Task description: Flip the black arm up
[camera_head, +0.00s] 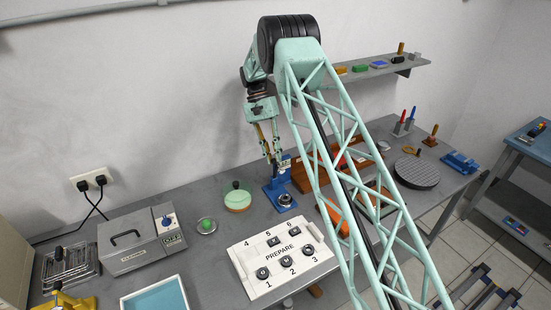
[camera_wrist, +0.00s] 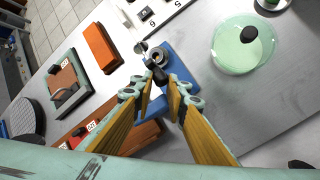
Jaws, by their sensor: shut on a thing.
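A blue stand (camera_head: 273,192) with a round metal piece at its front foot stands on the grey bench. It also shows in the wrist view (camera_wrist: 183,66), just beyond my fingertips. My gripper (camera_head: 272,160) points down at the upper part of this stand. In the wrist view my gripper (camera_wrist: 165,84) has its yellow-sided fingers converging on a small dark part, which looks like the black arm (camera_wrist: 160,75). The fingers hide much of it, so its exact tilt cannot be told.
A white PREPARE panel (camera_head: 280,258) with black knobs lies in front of the stand. A green round dish (camera_head: 237,201) is to its left, and a grey box device (camera_head: 141,245) farther left. Orange blocks (camera_wrist: 101,48) and trays lie on the stand's other side.

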